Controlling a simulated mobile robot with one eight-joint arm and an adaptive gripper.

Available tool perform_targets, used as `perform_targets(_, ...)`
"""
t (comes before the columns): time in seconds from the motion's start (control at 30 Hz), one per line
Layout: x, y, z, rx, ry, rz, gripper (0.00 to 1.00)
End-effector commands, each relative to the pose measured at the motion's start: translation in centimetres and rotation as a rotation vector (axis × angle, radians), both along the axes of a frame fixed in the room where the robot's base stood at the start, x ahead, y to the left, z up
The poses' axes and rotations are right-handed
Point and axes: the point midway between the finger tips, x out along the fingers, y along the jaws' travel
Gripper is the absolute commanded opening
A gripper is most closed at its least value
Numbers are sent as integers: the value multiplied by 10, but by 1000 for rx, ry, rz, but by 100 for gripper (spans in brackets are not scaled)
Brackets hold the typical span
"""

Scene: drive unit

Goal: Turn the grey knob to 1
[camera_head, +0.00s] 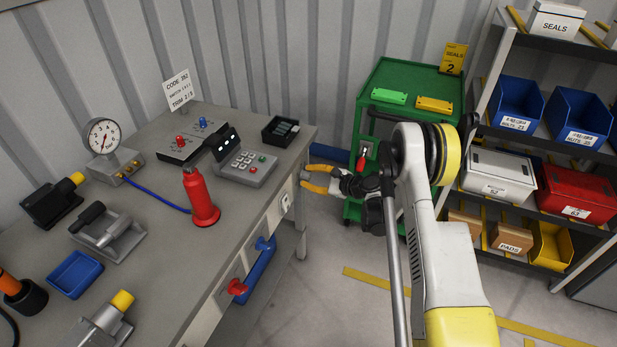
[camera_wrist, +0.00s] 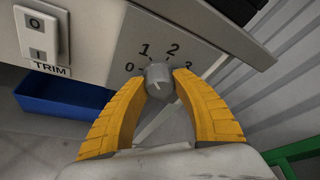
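The grey knob (camera_wrist: 158,84) sits on the front panel of the bench in the wrist view, with the numbers 0, 1, 2 and 3 printed around it. A short pale mark shows on its face, but I cannot tell clearly which number it points to. My gripper (camera_wrist: 161,76) has its two yellow fingers on either side of the knob, their tips seemingly against it. In the head view my gripper (camera_head: 306,178) is at the right end of the bench front, and the knob cannot be made out there.
A white TRIM switch (camera_wrist: 37,36) is left of the knob; a blue bin (camera_wrist: 62,98) shows below. The grey bench (camera_head: 140,255) carries a red bottle (camera_head: 200,200) and a keypad box (camera_head: 245,168). A green cart (camera_head: 405,78) and a shelf rack stand to the right.

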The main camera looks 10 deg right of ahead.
Motion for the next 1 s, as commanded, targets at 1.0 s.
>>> perform_targets(1.0, -80, -67, 33, 1, 1, 0, 55)
